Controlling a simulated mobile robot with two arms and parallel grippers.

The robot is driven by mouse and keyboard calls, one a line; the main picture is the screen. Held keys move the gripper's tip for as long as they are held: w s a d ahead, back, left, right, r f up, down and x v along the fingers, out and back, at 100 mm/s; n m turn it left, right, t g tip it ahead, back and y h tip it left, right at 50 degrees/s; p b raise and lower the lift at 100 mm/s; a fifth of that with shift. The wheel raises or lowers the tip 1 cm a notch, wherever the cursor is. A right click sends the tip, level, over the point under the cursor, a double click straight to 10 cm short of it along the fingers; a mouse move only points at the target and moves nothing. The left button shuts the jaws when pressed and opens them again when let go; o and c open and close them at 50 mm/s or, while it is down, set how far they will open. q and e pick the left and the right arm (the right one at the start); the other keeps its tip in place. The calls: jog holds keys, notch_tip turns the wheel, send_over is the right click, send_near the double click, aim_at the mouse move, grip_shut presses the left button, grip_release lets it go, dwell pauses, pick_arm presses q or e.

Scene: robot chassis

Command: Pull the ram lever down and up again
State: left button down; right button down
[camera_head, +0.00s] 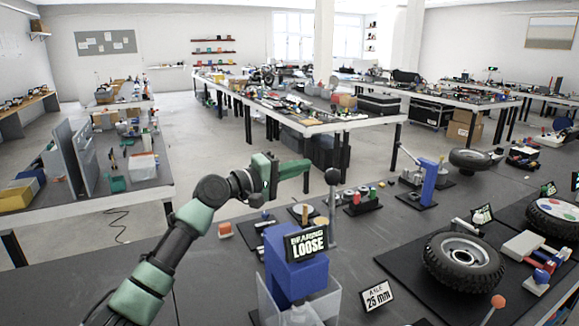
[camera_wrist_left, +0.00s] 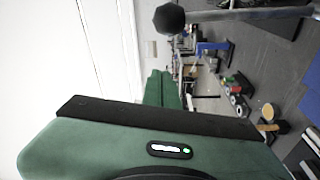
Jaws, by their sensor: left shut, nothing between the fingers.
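The ram lever (camera_head: 332,215) is a grey rod standing nearly upright with a black ball knob (camera_head: 332,177) at its top. It is beside the blue press body (camera_head: 292,270), which carries a "BEARING LOOSE" sign. My left gripper (camera_head: 308,168) is shut and empty, its green fingers pointing right, with the tips close to the knob; I cannot tell whether they touch. In the left wrist view the knob (camera_wrist_left: 169,18) and rod appear at the top, to the side of the shut fingers (camera_wrist_left: 162,78). The lever's lower end is partly hidden. My right gripper is not in view.
A clear-walled box (camera_head: 325,305) is around the press base. An "AXLE 25 mm" sign (camera_head: 377,296) and a tyre on a black mat (camera_head: 405,280) are to the right. Another blue press (camera_head: 428,182) stands behind. An orange-knobbed rod (camera_head: 498,301) is at the front right.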

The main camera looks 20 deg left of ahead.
pick_arm(q)
jog(key=d+p, duration=0.2)
jog(key=d, duration=0.1)
jog(key=d+p, duration=0.1)
jog(key=shift+w+d+f+p, duration=0.1)
jog(key=shift+d+f+p, duration=0.2)
jog(key=shift+d+f, duration=0.1)
jog(key=shift+r, duration=0.1)
